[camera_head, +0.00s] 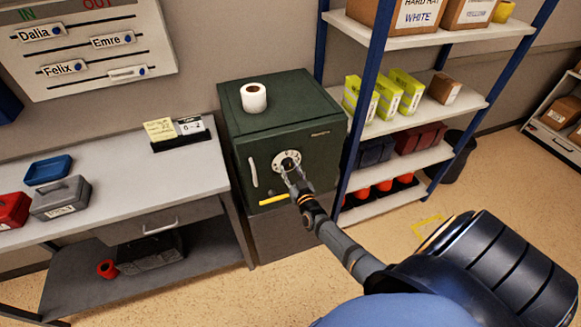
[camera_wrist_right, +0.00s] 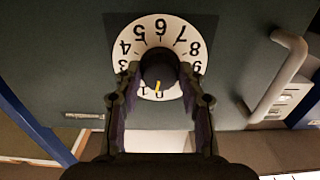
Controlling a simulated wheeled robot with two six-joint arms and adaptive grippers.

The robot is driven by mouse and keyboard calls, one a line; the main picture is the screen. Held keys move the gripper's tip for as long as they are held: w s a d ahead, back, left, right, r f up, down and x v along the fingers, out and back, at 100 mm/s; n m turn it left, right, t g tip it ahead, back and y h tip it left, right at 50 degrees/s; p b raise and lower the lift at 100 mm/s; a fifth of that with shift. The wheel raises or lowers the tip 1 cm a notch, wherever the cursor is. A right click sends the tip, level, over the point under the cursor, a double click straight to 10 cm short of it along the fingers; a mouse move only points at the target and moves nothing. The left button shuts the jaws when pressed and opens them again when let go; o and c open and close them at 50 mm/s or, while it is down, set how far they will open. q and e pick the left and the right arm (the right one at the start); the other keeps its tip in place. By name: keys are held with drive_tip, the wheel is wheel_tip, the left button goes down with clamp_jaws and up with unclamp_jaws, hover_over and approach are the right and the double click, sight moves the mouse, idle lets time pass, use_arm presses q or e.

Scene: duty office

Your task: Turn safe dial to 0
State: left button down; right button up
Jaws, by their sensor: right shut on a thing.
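The dark green safe (camera_head: 245,125) stands between the desk and the shelf. Its white numbered dial (camera_head: 277,162) is on the front door. My right gripper (camera_head: 290,173) reaches the dial from the front. In the right wrist view the two fingers (camera_wrist_right: 158,85) are shut on the dark dial knob (camera_wrist_right: 158,66). The dial face (camera_wrist_right: 160,27) shows upside down, with 3 to 9 readable around the knob. A yellow mark on the knob points to the lower edge of the dial in that view. The fingers partly hide the numerals there. My left gripper is out of view.
The safe's handle (camera_head: 253,172) is left of the dial. A white roll (camera_head: 253,98) sits on top of the safe. A blue-posted shelf (camera_head: 440,38) stands close on the right, and the desk (camera_head: 115,185) on the left.

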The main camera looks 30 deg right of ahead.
drive_tip(key=shift+n+p, duration=0.5)
drive_tip(key=shift+n, duration=0.6)
drive_tip(key=o, duration=1.2)
drive_tip(key=shift+c, duration=0.2)
drive_tip(key=shift+s, duration=0.2)
drive_tip(key=v, duration=1.1)
drive_tip(key=shift+s+a, duration=0.2)
drive_tip(key=shift+s, duration=0.1)
